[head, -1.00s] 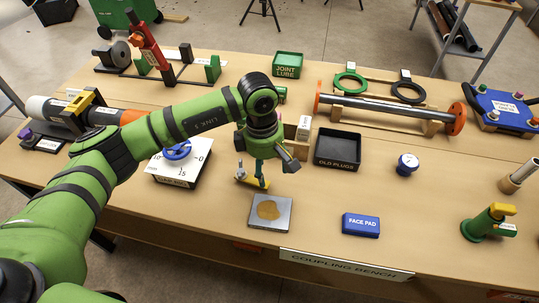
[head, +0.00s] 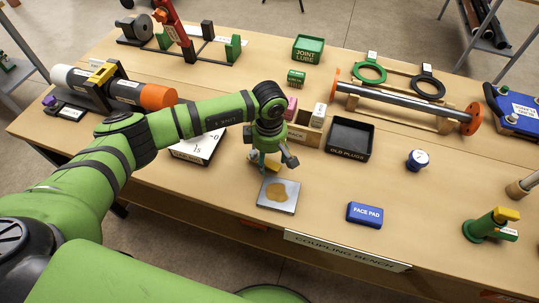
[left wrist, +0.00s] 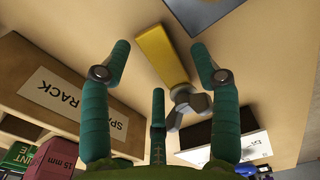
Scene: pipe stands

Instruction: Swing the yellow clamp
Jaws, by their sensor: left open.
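The yellow clamp (head: 103,72) sits across the top of the black stand that holds a white, black and orange pipe (head: 128,91), at the left of the bench. My left gripper (head: 266,162) is well to the right of it, low over the bench front. Its teal fingers (left wrist: 158,82) are spread and empty in the left wrist view. A yellow bar (left wrist: 163,55) with a grey knobbed end (left wrist: 187,105) lies just beyond the fingers there. In the head view the bar is partly hidden by the gripper. My right gripper is not in view.
A metal plate with a tan smear (head: 290,203) lies in front of my left gripper. A labelled rack (left wrist: 75,95) is close beside the fingers. The white scale box (head: 192,152) is partly behind my left arm. The bench is clear around the face pad (head: 365,214).

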